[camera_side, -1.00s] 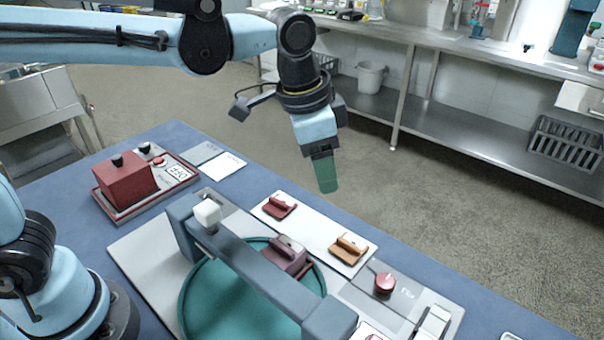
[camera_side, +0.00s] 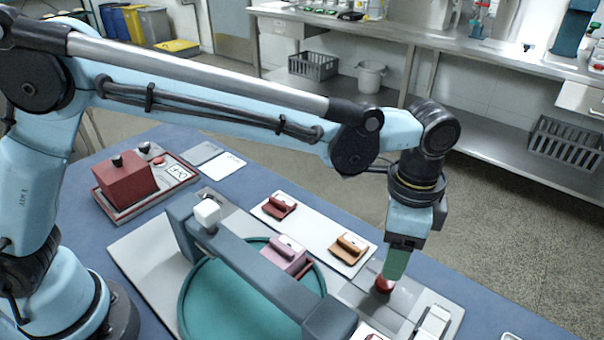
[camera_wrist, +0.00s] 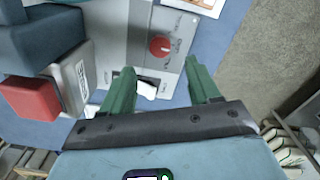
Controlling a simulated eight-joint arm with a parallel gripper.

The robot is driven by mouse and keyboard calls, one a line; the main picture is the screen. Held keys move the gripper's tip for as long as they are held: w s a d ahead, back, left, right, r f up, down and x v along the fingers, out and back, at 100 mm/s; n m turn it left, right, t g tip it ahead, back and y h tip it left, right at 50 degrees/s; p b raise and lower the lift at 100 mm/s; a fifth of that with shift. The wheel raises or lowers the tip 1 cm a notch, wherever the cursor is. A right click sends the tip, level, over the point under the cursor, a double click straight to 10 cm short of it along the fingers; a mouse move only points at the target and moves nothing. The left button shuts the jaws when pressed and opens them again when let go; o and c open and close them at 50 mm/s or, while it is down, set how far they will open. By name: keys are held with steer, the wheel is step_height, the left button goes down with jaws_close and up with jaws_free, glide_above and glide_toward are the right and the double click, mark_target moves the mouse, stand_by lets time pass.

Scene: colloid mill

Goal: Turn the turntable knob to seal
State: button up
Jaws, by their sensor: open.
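The red round knob (camera_side: 383,286) sits on a grey panel at the front right of the blue table. In the wrist view the knob (camera_wrist: 160,46) shows a pale pointer line and lies ahead of my fingertips, in line with the gap between them. My gripper (camera_side: 394,266) points down with green fingers that overlap the knob's upper part in the side view. The wrist view shows the two fingers (camera_wrist: 160,78) wide apart with nothing held. Contact with the knob cannot be told. The teal turntable (camera_side: 225,300) lies under a blue-grey bar.
The blue-grey bar (camera_side: 262,283) with a white cap crosses the turntable. A white tray (camera_side: 312,237) carries red and orange handled blocks. A white rocker-like part (camera_side: 434,322) lies right of the knob. A red box (camera_side: 125,178) stands at the back left.

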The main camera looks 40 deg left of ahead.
mark_target(384, 285)
step_height(384, 285, down, 7)
steer(key=shift+f, duration=0.2)
stand_by(0.3)
steer(key=c, duration=1)
steer(key=shift+c, duration=0.2)
steer(key=shift+n, duration=0.5)
steer(key=n, duration=0.5)
steer(key=shift+n, duration=0.3)
steer(key=n, duration=0.5)
steer(key=shift+n, duration=0.4)
